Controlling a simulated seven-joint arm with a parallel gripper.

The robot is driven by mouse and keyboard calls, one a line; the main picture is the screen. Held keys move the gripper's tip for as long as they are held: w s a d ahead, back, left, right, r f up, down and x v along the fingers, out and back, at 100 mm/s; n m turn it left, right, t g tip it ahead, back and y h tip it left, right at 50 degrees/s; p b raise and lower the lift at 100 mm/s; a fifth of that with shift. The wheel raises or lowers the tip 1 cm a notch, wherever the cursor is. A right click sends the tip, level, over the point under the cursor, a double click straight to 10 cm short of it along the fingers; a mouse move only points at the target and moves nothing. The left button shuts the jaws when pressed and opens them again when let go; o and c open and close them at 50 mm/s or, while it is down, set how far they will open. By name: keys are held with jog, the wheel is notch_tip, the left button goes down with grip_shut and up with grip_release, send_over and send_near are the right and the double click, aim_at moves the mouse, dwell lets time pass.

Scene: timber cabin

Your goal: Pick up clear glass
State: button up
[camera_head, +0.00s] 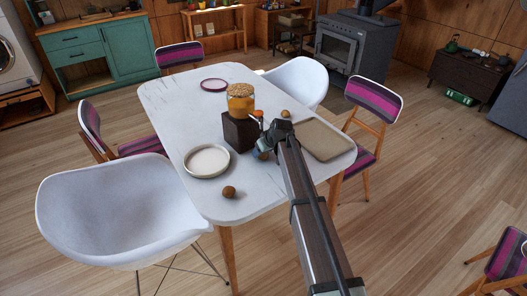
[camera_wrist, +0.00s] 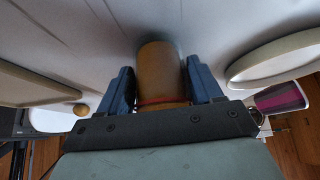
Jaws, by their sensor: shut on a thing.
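A clear glass jar (camera_head: 241,98) with amber contents shows in the head view, at the top of a dark block (camera_head: 240,132) on the white table. My gripper (camera_head: 264,140) is low over the table beside the block, and my arm hides much of it. In the wrist view my gripper (camera_wrist: 160,85) has its blue fingers on both sides of an amber-brown cylinder (camera_wrist: 160,70) with a red band near the palm. It is shut on this cylinder. I cannot tell whether the cylinder is the jar, or whether it touches the table.
A pale plate (camera_head: 207,161) lies left of the block, and a beige tray (camera_head: 322,139) lies to the right. A brown ball (camera_head: 229,192) is near the table's front edge, another (camera_head: 286,114) near the tray. Chairs surround the table (camera_head: 175,105).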

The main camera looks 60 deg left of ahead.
jog(key=shift+r, duration=0.15)
jog(key=shift+d+r, duration=0.1)
jog(key=shift+r, duration=0.5)
jog(key=shift+d+f, duration=0.1)
jog(key=shift+d, duration=14.9)
notch_tip(320, 180, up, 9)
jog(key=n+g, duration=0.1)
send_over(330, 147)
jog(key=shift+f, duration=4.8)
